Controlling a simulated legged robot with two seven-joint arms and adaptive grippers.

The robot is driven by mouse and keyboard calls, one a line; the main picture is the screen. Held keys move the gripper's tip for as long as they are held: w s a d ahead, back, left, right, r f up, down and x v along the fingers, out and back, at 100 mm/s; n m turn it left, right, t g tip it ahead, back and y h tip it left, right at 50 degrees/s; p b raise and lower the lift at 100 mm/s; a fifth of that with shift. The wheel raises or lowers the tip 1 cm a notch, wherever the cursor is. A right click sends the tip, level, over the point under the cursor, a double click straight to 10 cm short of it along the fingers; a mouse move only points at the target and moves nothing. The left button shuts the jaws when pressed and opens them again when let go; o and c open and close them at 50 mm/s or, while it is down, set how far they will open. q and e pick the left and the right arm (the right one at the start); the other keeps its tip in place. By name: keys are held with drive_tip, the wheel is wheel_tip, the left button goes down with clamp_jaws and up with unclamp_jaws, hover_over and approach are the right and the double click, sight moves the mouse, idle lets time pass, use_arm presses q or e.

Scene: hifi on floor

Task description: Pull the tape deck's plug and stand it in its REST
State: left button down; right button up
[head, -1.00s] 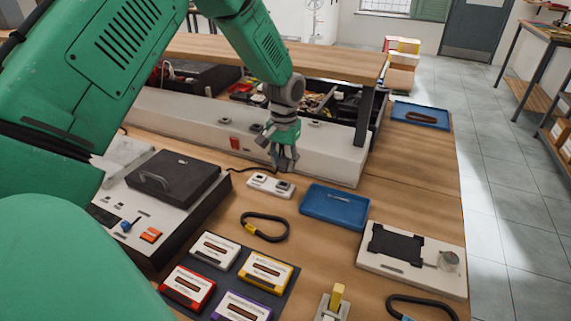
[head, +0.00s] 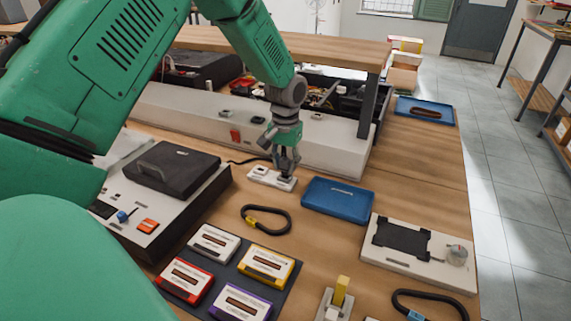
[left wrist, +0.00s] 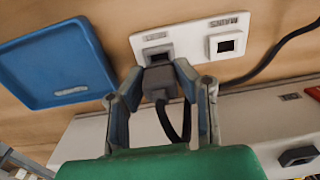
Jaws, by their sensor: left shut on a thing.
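A white two-socket block (head: 259,177) lies on the bench in front of the long white trunking. My left gripper (head: 285,172) is down at its right-hand socket. In the left wrist view my left gripper (left wrist: 160,82) is shut on a dark grey plug (left wrist: 161,84) with a black cord below it. The plug is at the mouth of one socket (left wrist: 157,55); how deep it sits I cannot tell. The other socket (left wrist: 226,44), beside the word MAINS, is empty. The tape deck (head: 172,212) stands at the left. My right gripper is out of view.
A blue tray (head: 337,201) lies close to the right of the block. A black cable loop (head: 267,220), several cassettes on a dark mat (head: 214,307) and a white plate device (head: 420,262) lie nearer. The trunking (head: 200,112) and an upper shelf stand behind.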

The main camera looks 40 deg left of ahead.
use_arm(q)
drive_tip(key=shift+a+p, duration=0.1)
drive_tip(key=shift+p, duration=0.3)
idle(0.5)
drive_tip(key=shift+f, duration=0.9)
idle(1.1)
drive_tip(key=c, duration=1.2)
unclamp_jaws()
